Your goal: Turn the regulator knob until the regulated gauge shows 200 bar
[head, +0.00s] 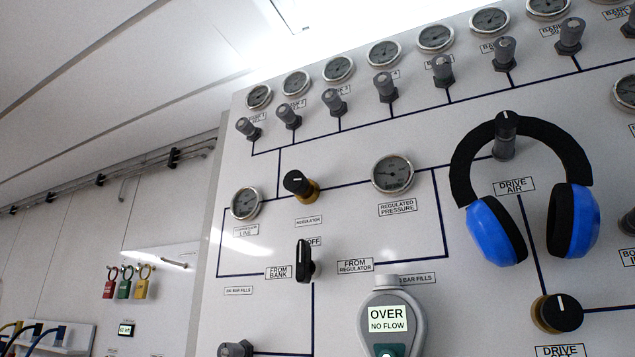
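The regulator knob (296,183) is black with a pale pointer line and a brass base, above a small label reading REGULATOR. The regulated pressure gauge (393,172) is a round dial with a metal rim, to the right of the knob. Its needle seems to point left, but the scale is too small to read. Neither of my grippers shows in the head view, and nothing touches the knob.
A black selector handle (304,261) stands below the knob. A grey device (390,318) reading OVER NO FLOW is at the bottom centre. Blue headphones (497,225) hang on the right. Several valves and gauges line the top. Coloured padlocks (125,288) hang at left.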

